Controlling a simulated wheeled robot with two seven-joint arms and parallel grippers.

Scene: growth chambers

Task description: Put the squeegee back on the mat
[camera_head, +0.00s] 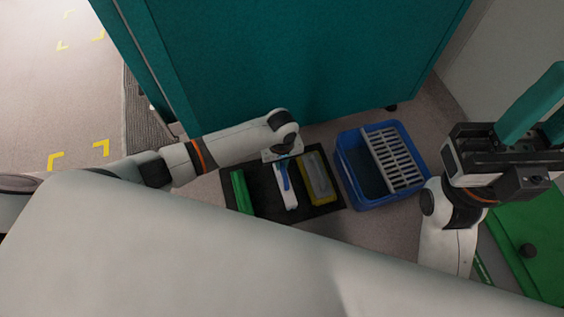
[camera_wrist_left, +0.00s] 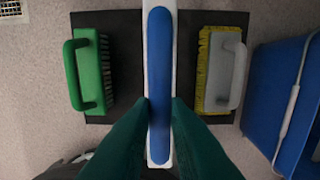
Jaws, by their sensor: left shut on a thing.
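The squeegee (camera_head: 287,188), white with a blue handle, is over the black mat (camera_head: 240,172) in the head view. In the left wrist view the blue handle (camera_wrist_left: 159,60) runs lengthwise between the dark green fingers of my left gripper (camera_wrist_left: 159,108), which are shut on it. The squeegee lies between the two brushes in the picture; I cannot tell whether it touches the mat. The mat (camera_wrist_left: 126,60) shows on both sides of it. My right gripper (camera_head: 540,118) is at the right edge, its teal fingers apart and empty, partly cut off.
A green brush (camera_head: 241,190) lies at the mat's left, and a yellow-and-grey brush (camera_head: 317,176) at its right. A blue tub (camera_head: 347,177) with a grey grate (camera_head: 394,158) stands right of the mat. A teal cabinet (camera_head: 290,65) rises behind. A green surface (camera_head: 535,235) is at far right.

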